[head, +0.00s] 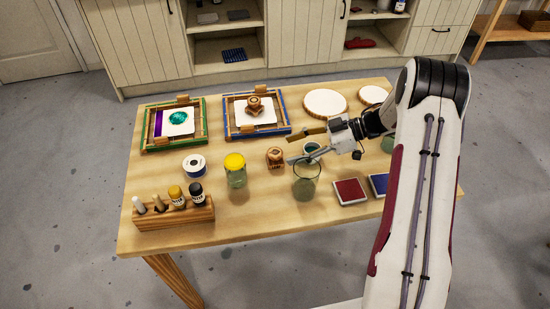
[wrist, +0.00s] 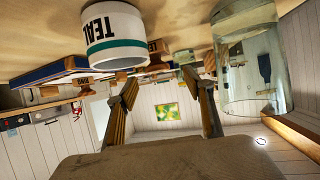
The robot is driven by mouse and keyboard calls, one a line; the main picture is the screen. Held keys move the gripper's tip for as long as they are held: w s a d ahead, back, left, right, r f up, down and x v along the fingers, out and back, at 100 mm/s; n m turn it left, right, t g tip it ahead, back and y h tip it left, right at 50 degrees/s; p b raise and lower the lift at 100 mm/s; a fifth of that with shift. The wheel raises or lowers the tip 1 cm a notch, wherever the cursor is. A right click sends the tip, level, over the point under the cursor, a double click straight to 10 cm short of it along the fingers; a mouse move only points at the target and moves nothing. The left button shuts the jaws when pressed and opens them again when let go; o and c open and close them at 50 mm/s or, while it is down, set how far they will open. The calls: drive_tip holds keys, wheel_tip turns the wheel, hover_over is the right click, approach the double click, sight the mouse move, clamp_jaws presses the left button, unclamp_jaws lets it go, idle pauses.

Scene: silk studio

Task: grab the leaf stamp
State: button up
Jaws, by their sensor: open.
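A small wooden stamp (head: 274,157) with a dark marking stands upright on the table, just left of my gripper's fingertips in the head view. Its marking is too small to read. A second wooden stamp (head: 256,106) sits on white cloth in the blue-edged frame. Which one bears a leaf I cannot tell. My gripper (head: 290,149) is open, low over the table, fingers pointing left; nothing shows held. In the wrist view, which looks upside down, the gripper (wrist: 166,100) has its fingers spread, and a brown block with dark letters (wrist: 158,48) appears beyond them.
A white TEAL pot (wrist: 116,30) and a clear glass jar (head: 305,183) stand close by the gripper. Red ink pad (head: 350,190) is nearer the front.

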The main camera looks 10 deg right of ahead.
sight(279, 152)
idle(0.3)
drive_tip(key=shift+w+x, duration=0.15)
drive_tip(key=shift+x, duration=1.15)
drive_tip(key=shift+w+x, duration=0.1)
drive_tip(key=shift+x, duration=1.2)
drive_tip(key=shift+d+f, duration=0.1)
drive_tip(key=c, duration=1.2)
